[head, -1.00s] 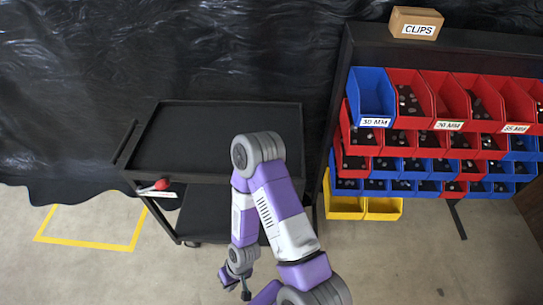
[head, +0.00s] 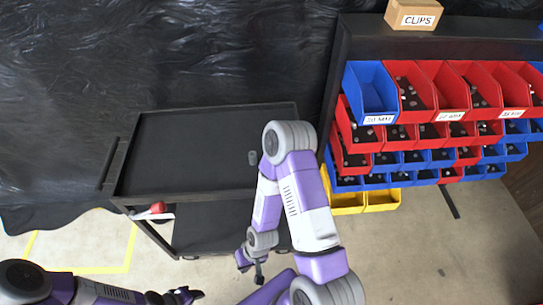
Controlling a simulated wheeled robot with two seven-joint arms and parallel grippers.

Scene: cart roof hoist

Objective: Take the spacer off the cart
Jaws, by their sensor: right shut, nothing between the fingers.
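The black cart (head: 190,150) stands left of centre, with a flat rimmed top tray and a lower shelf. A small grey cylinder that looks like the spacer (head: 252,157) stands on the top tray near its right side, just left of my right arm's elbow. My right gripper (head: 259,279) is low in front of the cart, apart from the spacer, shut and empty. My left gripper (head: 194,294) is at the bottom edge, in front of the cart; its fingers are too small and dark to read.
A red-knobbed part (head: 158,208) sits at the cart's front left corner. A rack of red, blue and yellow bins (head: 420,115) stands to the right, with a CLIPS box (head: 413,14) on top. Yellow tape (head: 100,269) marks the floor at left.

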